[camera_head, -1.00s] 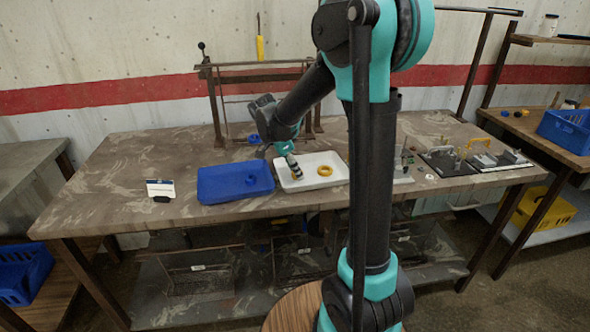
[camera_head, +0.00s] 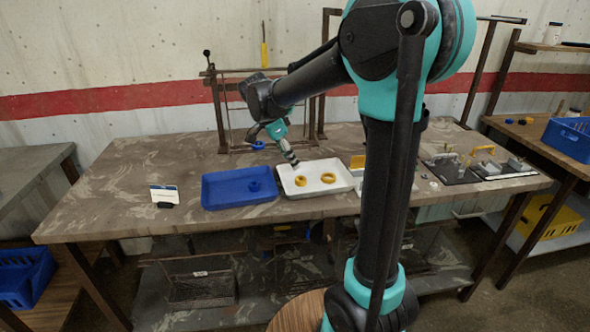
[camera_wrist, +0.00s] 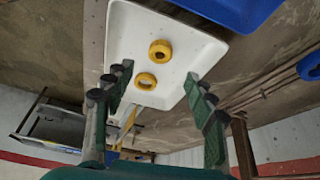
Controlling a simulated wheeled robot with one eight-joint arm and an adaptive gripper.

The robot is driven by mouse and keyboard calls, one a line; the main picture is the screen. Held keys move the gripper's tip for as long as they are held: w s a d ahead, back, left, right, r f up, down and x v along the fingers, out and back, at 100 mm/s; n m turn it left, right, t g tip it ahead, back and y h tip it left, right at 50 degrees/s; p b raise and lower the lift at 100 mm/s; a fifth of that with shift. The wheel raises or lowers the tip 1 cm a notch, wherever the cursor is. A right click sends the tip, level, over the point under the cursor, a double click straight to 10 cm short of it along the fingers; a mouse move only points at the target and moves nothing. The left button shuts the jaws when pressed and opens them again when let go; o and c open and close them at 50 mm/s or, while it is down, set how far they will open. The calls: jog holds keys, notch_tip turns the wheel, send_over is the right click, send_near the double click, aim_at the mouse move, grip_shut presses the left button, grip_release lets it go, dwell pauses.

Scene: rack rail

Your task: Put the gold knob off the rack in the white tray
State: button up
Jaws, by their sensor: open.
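The white tray (camera_head: 343,184) stands on the table, right of the blue tray; it also shows in the wrist view (camera_wrist: 120,35). Two gold pieces lie in it, apart from each other. The left one, a gold knob (camera_head: 300,181), also shows in the wrist view (camera_wrist: 160,42). The right one is a flatter gold ring (camera_head: 328,178), also in the wrist view (camera_wrist: 136,80). My gripper (camera_head: 293,163) is above the tray's back left part. In the wrist view my gripper (camera_wrist: 155,77) has its fingers wide apart with nothing held between them.
The blue tray (camera_head: 215,192) holds a blue piece (camera_head: 254,186). The dark rack (camera_head: 218,115) stands behind, with a blue ring (camera_head: 258,145) at its front. A small card stand (camera_head: 164,195) is at the left. Fixtures (camera_head: 480,165) occupy the table's right side.

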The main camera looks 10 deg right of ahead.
jog(key=v, duration=0.3)
jog(key=shift+a+r, duration=0.1)
jog(key=shift+r, duration=0.1)
